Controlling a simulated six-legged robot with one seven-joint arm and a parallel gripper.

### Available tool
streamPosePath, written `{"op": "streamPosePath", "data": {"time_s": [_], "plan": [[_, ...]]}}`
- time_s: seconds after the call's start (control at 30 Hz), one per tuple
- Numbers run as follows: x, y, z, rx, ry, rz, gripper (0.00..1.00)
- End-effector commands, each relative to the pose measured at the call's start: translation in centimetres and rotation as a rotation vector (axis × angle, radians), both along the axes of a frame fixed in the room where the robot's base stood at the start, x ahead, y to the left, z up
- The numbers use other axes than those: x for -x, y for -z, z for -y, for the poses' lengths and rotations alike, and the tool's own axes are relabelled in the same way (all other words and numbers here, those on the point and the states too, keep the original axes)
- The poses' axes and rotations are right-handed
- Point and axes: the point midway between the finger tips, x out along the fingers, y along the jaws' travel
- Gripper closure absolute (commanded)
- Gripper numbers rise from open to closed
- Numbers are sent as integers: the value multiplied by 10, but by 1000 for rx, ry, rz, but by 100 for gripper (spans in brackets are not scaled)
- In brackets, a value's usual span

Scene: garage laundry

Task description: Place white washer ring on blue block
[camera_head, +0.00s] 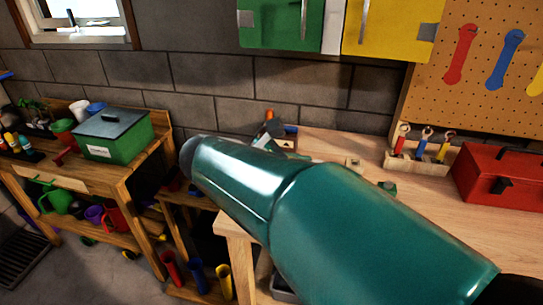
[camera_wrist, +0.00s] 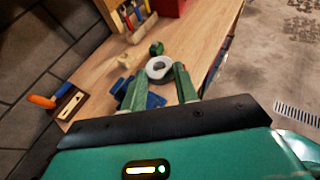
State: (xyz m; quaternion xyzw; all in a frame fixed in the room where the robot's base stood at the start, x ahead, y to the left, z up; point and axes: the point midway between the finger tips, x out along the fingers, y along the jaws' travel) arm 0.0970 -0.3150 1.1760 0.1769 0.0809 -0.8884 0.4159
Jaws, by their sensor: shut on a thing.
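The white washer ring (camera_wrist: 158,66) shows in the wrist view between the tips of my two green fingers. My gripper (camera_wrist: 161,73) is shut on it above the wooden workbench. The blue block (camera_wrist: 121,87) lies on the bench to the left of the ring, partly hidden behind my left finger. More blue shows between the fingers below the ring. I cannot tell the height of the ring above the block. In the head view my green arm hides the gripper, ring and block.
A small green nut (camera_wrist: 156,48) and a pale wooden piece (camera_wrist: 131,59) lie beyond the ring. An orange-handled tool (camera_wrist: 42,101) lies by the wall. A tool rack (camera_head: 418,165) and red toolbox (camera_head: 500,178) stand at the bench's right. Open bench surface lies between them.

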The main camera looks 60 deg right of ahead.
Motion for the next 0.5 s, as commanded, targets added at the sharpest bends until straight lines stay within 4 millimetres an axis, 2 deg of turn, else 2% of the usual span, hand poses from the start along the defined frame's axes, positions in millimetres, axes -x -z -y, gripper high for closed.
{"op": "streamPosePath", "data": {"time_s": [0.17,0.5], "plan": [[-6,8,17,-3,-4,-5,91],[-19,37,82,-2,-4,-7,91]]}}
